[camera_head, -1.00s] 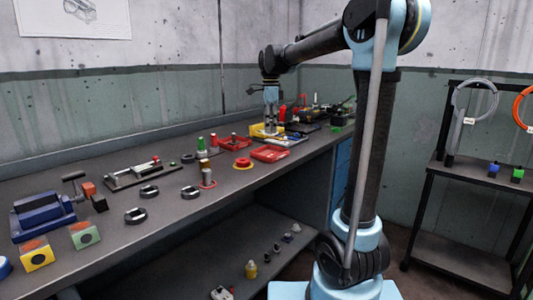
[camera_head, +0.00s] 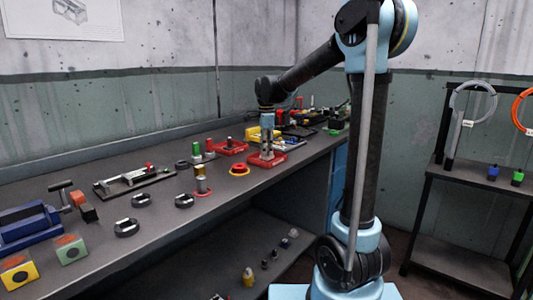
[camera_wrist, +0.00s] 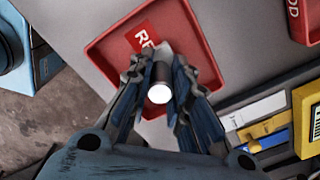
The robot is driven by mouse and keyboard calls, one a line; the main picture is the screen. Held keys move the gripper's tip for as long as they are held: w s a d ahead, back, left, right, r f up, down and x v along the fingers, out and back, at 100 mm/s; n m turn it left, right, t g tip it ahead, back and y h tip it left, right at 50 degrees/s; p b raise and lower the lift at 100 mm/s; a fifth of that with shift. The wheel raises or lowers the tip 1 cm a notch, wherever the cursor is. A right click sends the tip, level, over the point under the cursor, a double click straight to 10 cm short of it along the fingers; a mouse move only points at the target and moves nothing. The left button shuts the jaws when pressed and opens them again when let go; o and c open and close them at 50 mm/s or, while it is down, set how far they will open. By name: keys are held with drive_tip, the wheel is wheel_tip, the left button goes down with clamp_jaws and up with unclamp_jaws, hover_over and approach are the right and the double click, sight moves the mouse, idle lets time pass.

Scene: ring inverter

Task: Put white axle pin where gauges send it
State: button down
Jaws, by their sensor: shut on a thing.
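In the wrist view my gripper (camera_wrist: 158,72) is shut on a pin with a round white end (camera_wrist: 159,93). The pin has a darker grey part between the fingers. Whether the pin touches the tray cannot be told. In the head view my gripper (camera_head: 267,152) is over the red tray (camera_head: 256,161) near the bench's front edge; the pin is too small to make out there. I cannot tell which objects are the gauges.
Another red tray (camera_head: 231,150) is behind on the bench. A lettered red tray (camera_wrist: 305,22) shows at the wrist view's upper right, with a yellow piece (camera_wrist: 308,122) below it. A yellow-red ring (camera_head: 240,169), posts (camera_head: 201,184) and dark ring pieces (camera_head: 127,228) stand leftward.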

drive_tip(key=shift+f, duration=0.45)
drive_tip(key=shift+f, duration=0.1)
drive_tip(key=c, duration=1.5)
unclamp_jaws()
wheel_tip(320, 180, up, 12)
drive_tip(key=shift+r, duration=0.1)
drive_tip(key=s+d+f+n+t, duration=0.1)
drive_tip(key=s+d+f+n, duration=0.3)
drive_tip(key=s+d, duration=0.35)
drive_tip(key=s+d+f+n, duration=0.4)
drive_tip(key=s+d+f, duration=0.1)
drive_tip(key=s+d, duration=0.25)
drive_tip(key=s+d+f+n, duration=0.2)
drive_tip(key=s+f+n, duration=0.1)
drive_tip(key=s+f, duration=0.2)
drive_tip(key=s+d+f+n, duration=0.2)
drive_tip(key=s+f+n, duration=0.1)
drive_tip(key=s+f, duration=0.3)
drive_tip(key=s+d+f+n+t, duration=0.1)
drive_tip(key=s+d+f+n, duration=0.1)
drive_tip(key=s+f, duration=0.3)
drive_tip(key=shift+s+d+f+n, duration=0.1)
drive_tip(key=shift+s+f+n, duration=0.15)
drive_tip(key=shift+f, duration=0.15)
drive_tip(key=shift+s+d+f+n, duration=0.1)
drive_tip(key=shift+f+n, duration=0.15)
drive_tip(key=shift+f, duration=0.15)
